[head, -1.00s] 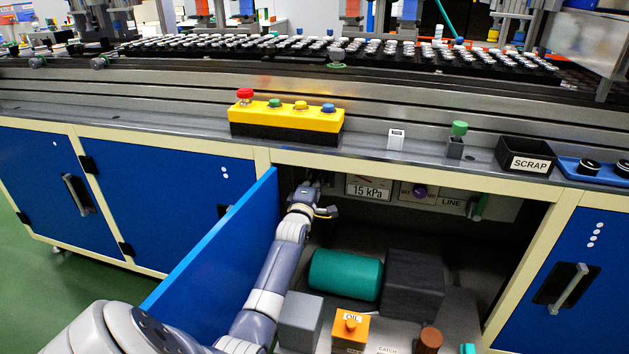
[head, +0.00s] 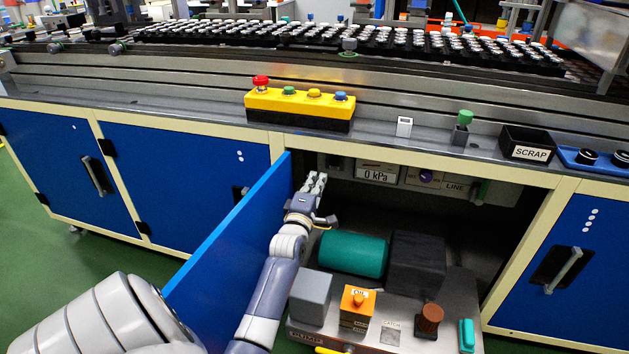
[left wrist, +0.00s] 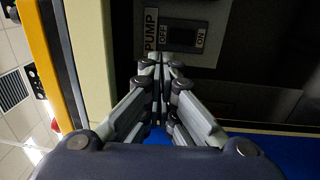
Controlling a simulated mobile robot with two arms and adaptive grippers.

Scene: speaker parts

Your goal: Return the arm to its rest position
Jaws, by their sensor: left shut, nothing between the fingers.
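My left gripper (head: 316,183) is inside the open cabinet bay, at its left side by the open blue door (head: 232,245). In the left wrist view its fingers (left wrist: 163,72) are shut together with nothing between them. Beyond the fingertips there is a PUMP switch (left wrist: 184,37) marked OFF and ON; the fingers appear apart from it, and its position is hard to tell. In the head view, the fingers hide part of the panel's left end. My right gripper is not in view.
The bay holds a teal cylinder (head: 353,253), a dark block (head: 417,262), a grey box (head: 311,297) and an orange OIL box (head: 357,306). A gauge (head: 377,174) reads 0 kPa. A yellow button box (head: 298,108) and SCRAP bin (head: 528,144) stand on the ledge above.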

